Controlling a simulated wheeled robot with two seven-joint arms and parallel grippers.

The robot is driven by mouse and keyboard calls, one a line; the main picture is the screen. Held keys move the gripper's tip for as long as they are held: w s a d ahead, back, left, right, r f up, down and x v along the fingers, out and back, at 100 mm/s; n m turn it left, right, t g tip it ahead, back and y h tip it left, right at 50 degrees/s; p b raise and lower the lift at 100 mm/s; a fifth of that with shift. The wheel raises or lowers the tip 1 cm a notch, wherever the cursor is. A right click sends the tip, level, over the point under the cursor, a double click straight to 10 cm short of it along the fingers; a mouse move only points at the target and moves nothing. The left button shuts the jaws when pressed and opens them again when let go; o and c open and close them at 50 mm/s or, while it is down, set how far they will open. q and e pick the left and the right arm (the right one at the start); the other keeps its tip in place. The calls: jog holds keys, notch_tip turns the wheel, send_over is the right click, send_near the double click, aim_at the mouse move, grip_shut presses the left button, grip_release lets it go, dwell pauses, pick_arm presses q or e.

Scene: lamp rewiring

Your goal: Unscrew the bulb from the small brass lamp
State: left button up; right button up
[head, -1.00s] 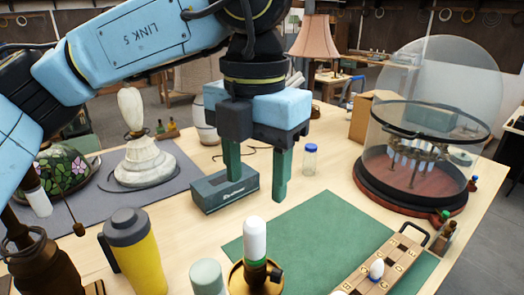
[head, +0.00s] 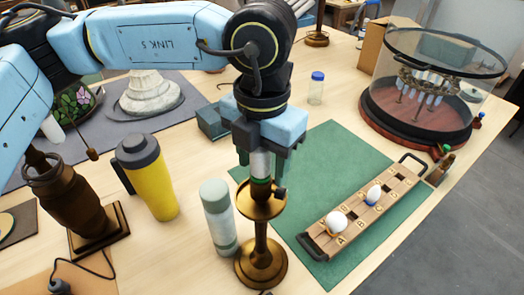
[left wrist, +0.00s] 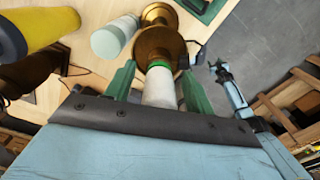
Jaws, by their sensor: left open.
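The small brass lamp (head: 262,250) stands upright on the table, its round base near the front edge. A white bulb (head: 260,164) sits upright in its socket, above a green ring. My left gripper (head: 265,168) is above the lamp, pointing down, its fingers on either side of the bulb. In the left wrist view the bulb (left wrist: 160,88) stands between the open green fingers, with a gap visible on each side. The bulb's top is hidden by the gripper. A blue arm with a dark end (left wrist: 222,72) at the right of that view looks like my right gripper; its jaw state is unclear.
A pale green-and-white canister (head: 219,222) stands close left of the lamp, and a yellow mug (head: 152,185) further left. A wooden tray (head: 350,225) with white bulbs lies right on the green mat (head: 325,160). A glass-domed stand (head: 418,100) is behind.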

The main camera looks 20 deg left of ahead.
pick_arm(q)
jog(key=c, duration=1)
jog(key=n+b, duration=0.5)
jog(key=n, duration=0.1)
jog(key=shift+a+f+n, duration=0.1)
jog(key=shift+f+n, duration=0.05)
jog(key=shift+n, duration=0.15)
jog(key=shift+c, duration=0.2)
jog(key=shift+n+b, duration=0.45)
jog(key=shift+n, duration=0.25)
jog(key=shift+r, duration=0.25)
